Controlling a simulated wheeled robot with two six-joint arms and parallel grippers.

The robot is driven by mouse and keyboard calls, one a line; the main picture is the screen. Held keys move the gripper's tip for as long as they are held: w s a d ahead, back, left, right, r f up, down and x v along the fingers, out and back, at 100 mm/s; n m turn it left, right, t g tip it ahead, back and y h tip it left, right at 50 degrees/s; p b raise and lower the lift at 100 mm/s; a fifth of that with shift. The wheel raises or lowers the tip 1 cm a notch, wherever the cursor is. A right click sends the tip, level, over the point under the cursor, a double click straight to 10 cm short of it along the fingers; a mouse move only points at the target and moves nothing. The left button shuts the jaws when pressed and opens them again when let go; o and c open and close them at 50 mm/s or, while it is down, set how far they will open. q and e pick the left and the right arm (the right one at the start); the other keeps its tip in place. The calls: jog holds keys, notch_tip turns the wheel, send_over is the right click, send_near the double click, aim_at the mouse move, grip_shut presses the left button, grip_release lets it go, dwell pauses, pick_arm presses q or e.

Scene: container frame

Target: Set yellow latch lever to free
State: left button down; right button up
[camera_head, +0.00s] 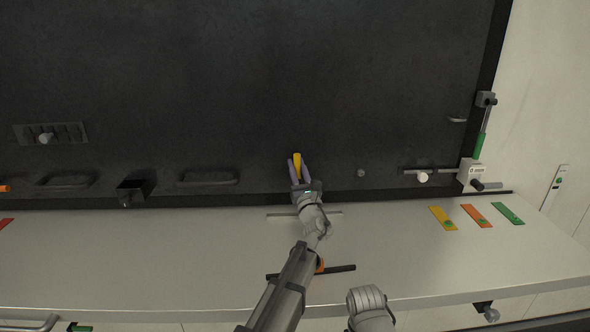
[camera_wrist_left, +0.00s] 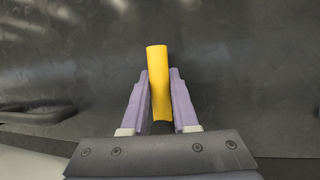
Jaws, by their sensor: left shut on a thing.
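The yellow latch lever (camera_head: 297,165) stands upright in front of the dark panel, near its lower edge. In the left wrist view the yellow lever (camera_wrist_left: 158,85) rises between the two purple fingers, its top end sticking out past them. My left gripper (camera_head: 298,166) is shut on the lever; it also shows in the left wrist view (camera_wrist_left: 159,98). The lever's lower part and its mount are hidden by the gripper. My right gripper is not in view; only a grey arm link shows at the bottom.
A pale counter (camera_head: 400,250) runs below the dark panel (camera_head: 250,80). Yellow (camera_head: 442,217), orange (camera_head: 476,215) and green (camera_head: 507,213) strips lie on its right side. A bolt latch with a knob (camera_head: 423,177) is at the panel's lower right. Recessed handles (camera_head: 208,178) are left of my gripper.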

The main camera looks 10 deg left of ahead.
pick_arm(q)
jog(key=shift+d, duration=0.1)
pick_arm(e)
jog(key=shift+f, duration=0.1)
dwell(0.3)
pick_arm(q)
jog(key=c, duration=0.7)
grip_release()
